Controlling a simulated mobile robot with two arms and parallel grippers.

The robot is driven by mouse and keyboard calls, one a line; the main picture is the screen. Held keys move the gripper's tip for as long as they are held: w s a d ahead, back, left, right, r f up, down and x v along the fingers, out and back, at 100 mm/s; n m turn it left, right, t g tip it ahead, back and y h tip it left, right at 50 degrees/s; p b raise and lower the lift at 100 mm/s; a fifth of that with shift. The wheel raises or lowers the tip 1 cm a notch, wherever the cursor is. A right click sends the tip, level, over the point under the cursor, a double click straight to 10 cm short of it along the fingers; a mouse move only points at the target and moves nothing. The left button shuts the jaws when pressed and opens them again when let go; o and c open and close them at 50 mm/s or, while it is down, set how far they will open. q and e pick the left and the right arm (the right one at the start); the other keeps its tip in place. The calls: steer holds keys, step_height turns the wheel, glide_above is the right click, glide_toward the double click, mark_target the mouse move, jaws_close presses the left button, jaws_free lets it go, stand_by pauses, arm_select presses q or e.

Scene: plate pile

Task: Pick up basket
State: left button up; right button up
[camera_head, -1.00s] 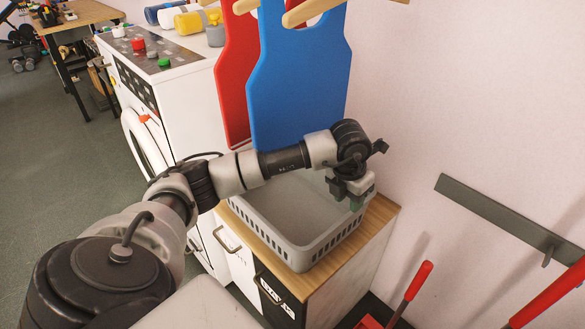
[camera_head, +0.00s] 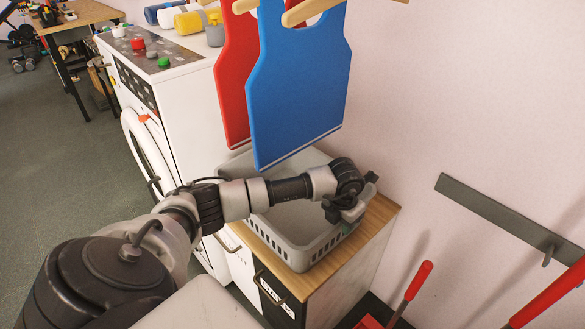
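The grey basket (camera_head: 297,253) stands on the wooden top of a small cabinet, with slotted sides and an empty-looking inside where I can see it. My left arm reaches across it from the left and hides part of its middle. My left gripper (camera_head: 338,217) points down at the basket's right rim, by the corner nearest the wall. The fingertips are small and partly hidden by the gripper's body and the rim, so I cannot tell whether they are open or touching the rim. My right gripper is not in view.
The cabinet top (camera_head: 375,222) has a bare strip on the right. A blue apron-shaped board (camera_head: 298,85) and a red one (camera_head: 236,75) hang just above the basket. A white washing machine (camera_head: 190,110) stands left. A red-handled tool (camera_head: 418,280) is at lower right.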

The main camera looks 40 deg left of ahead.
arm_select(q)
steer(key=shift+c, duration=0.4)
jaws_close()
steer(key=shift+d, duration=0.1)
stand_by(0.8)
